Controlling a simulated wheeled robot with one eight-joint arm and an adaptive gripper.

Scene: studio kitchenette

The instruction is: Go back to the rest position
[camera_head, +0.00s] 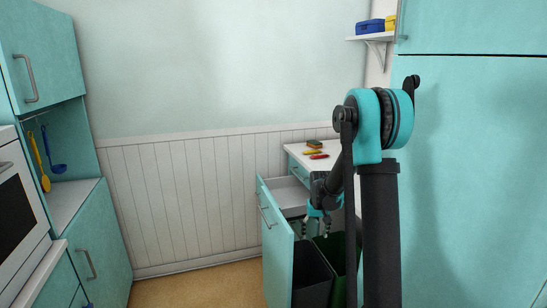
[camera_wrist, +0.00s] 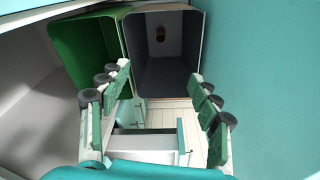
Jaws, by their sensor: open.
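My gripper (camera_head: 315,229) hangs fingers down over an open pull-out bin unit (camera_head: 279,245) in the head view. In the wrist view my gripper (camera_wrist: 161,85) has its fingers spread wide, with nothing between them. A dark grey bin (camera_head: 312,277) and a green bin (camera_head: 335,262) stand side by side in the unit. The wrist view looks into the green bin (camera_wrist: 90,45) and the dark grey bin (camera_wrist: 165,75). A small brown thing (camera_wrist: 161,34) lies at the bottom of the dark grey bin. My arm is folded, with its elbow high in the head view.
A white counter (camera_head: 325,163) behind the unit holds a sponge (camera_head: 315,144) and small red and yellow things. A tall teal cabinet (camera_head: 470,170) stands close on the right. A wall shelf (camera_head: 371,37) is above. The floor (camera_head: 200,285) at left is clear.

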